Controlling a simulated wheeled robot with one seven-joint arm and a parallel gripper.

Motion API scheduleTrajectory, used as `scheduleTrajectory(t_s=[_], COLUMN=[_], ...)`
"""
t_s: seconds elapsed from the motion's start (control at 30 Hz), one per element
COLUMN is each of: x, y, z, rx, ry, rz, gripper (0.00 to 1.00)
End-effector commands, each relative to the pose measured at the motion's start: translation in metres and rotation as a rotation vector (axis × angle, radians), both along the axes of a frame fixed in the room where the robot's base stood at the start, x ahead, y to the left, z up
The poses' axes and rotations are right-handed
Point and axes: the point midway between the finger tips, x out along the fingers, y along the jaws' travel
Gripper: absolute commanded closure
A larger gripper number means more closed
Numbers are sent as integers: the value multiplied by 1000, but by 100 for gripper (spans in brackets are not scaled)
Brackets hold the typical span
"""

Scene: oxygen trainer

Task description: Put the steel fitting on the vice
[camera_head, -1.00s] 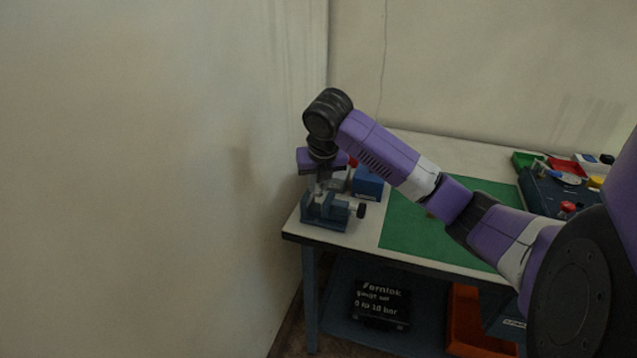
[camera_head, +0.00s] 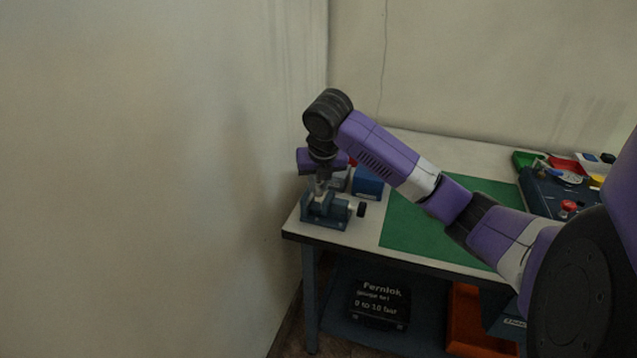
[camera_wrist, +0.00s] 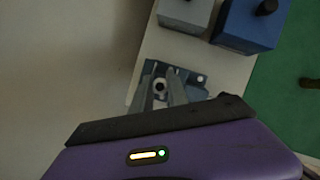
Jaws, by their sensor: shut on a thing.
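The vice (camera_head: 325,212) is a blue-grey block on the table's left front corner, with a dark knob on its right side. My gripper (camera_head: 321,187) points down directly over the vice. In the wrist view my gripper's two fingers (camera_wrist: 162,92) are shut on the steel fitting (camera_wrist: 160,85), a small round grey piece with a dark hole. The vice (camera_wrist: 201,79) shows around and beneath the fingertips there. I cannot tell whether the fitting touches the vice. In the head view the fitting is too small to tell from the fingers.
A blue box (camera_head: 368,183) stands just behind the vice, with a grey block (camera_wrist: 187,14) beside it. A green mat (camera_head: 425,235) covers the table's middle. The wall is close on the left.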

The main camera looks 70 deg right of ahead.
Motion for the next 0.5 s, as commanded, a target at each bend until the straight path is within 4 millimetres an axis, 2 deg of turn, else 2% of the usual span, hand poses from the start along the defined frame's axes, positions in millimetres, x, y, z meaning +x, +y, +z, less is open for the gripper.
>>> scheduleTrajectory(t_s=[0.23, 0.27, 0.37, 0.4, 0.5], x=[0, 0, 0, 0, -1], y=[0, 0, 0, 0, -1], z=[-8, -8, -7, -7, -7], rx=[0, 0, -1, 0, 0], ry=[0, 0, 1, 0, 2], rz=[0, 0, 0, -1, -3], gripper=[100, 79, 59, 55, 55])
